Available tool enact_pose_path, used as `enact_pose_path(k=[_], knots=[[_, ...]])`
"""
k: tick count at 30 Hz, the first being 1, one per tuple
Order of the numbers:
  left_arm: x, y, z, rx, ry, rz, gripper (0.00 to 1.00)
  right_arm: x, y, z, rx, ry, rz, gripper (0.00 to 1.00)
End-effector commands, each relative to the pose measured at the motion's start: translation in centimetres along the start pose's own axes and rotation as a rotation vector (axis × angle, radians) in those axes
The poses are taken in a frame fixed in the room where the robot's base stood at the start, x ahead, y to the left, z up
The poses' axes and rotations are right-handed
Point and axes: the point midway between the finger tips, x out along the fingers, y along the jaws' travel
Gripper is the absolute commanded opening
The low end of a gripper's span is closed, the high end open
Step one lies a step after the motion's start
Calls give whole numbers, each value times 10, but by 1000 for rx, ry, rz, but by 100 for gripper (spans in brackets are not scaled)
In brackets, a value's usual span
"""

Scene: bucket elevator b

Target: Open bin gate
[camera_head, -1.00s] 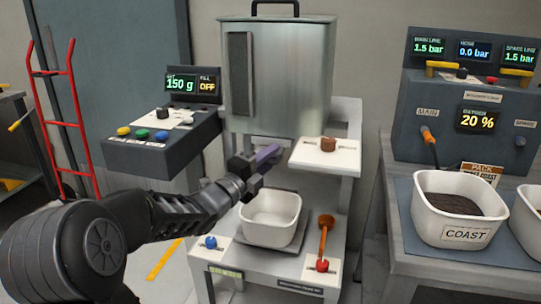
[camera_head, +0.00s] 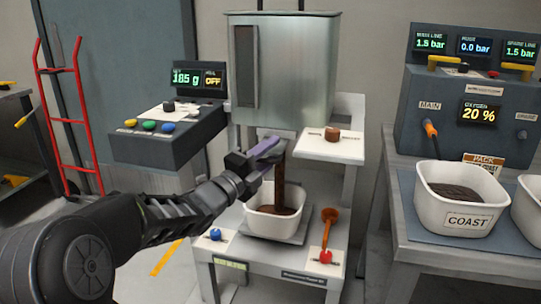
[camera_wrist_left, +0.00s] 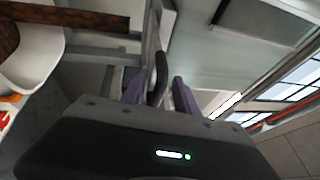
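The metal bin (camera_head: 290,70) stands above a white tub (camera_head: 262,224) on a grey plate. A brown stream (camera_head: 280,180) falls from under the bin into the tub, where brown material lies. My left gripper (camera_head: 268,152) is under the bin, at the stream's upper left in the picture. In the left wrist view its two purple fingers (camera_wrist_left: 160,92) stand apart, with a dark curved handle (camera_wrist_left: 159,75) showing between them; I cannot tell whether they touch it. The gate itself is hidden. My right gripper is not in view.
A control box (camera_head: 168,135) with coloured buttons stands left; its display (camera_head: 198,79) reads 185 g and OFF. An orange scoop (camera_head: 328,225) lies right of the tub. A white shelf (camera_head: 330,147) is close to the gripper's right. A COAST tub (camera_head: 460,198) stands far right.

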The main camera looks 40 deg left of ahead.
Motion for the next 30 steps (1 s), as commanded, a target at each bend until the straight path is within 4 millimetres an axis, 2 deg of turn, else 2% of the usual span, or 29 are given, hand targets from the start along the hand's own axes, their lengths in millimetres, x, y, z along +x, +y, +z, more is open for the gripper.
enact_pose_path(k=[20, 25, 30], knots=[[-3, 4, 0, -2, -1, 8, 33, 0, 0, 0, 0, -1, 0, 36], [-20, 3, 1, -2, -3, 8, 33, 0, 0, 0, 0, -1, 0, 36], [-48, 3, 1, 0, -3, 8, 33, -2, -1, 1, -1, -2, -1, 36]])
